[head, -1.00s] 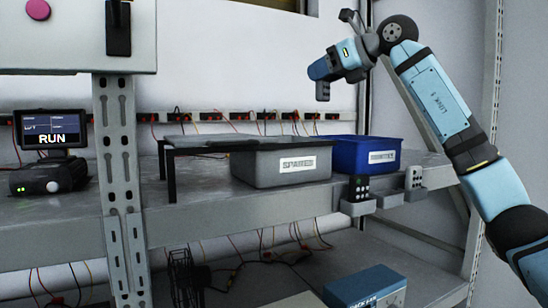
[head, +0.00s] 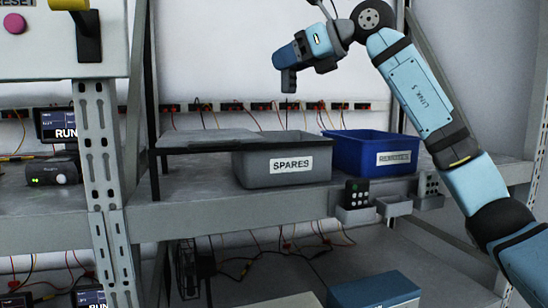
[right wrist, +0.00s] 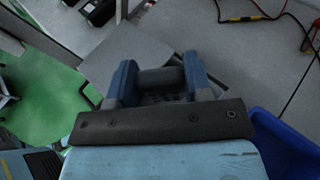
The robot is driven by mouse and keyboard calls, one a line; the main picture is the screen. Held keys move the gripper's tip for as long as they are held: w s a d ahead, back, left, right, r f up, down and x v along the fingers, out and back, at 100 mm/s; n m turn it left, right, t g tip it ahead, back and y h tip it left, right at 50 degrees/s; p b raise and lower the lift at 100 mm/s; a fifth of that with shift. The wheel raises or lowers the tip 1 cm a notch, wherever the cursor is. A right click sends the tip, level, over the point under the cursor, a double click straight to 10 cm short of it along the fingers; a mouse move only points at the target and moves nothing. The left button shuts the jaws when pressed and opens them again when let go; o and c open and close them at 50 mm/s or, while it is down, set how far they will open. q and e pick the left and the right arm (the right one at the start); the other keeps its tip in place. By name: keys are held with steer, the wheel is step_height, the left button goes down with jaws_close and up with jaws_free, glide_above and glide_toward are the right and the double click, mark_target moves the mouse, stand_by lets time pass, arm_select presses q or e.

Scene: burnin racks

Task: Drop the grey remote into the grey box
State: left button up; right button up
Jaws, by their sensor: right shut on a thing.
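The grey box (head: 253,171), labelled SPARES, stands on the shelf, partly under a low stand at its left. My right gripper (head: 289,82) is high above the grey box in the head view and points down. It is shut on a dark grey thing that looks like the grey remote (right wrist: 162,79), between its two blue fingers in the right wrist view. The grey box is largely hidden behind my gripper in the right wrist view. My left gripper is not in view.
A blue box (head: 345,155) stands right of the grey box and shows in the right wrist view (right wrist: 282,142). The low stand (head: 205,137) has a grey top and dark legs. A black remote (head: 357,190) sits in a holder on the shelf edge. A metal post (head: 100,165) stands at left.

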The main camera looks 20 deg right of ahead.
mark_target(292, 90)
steer(key=shift+a+f, duration=0.25)
steer(key=shift+f, duration=0.15)
step_height(292, 90, down, 4)
steer(key=shift+r, duration=0.1)
steer(key=shift+f, duration=0.7)
steer(key=o, duration=1)
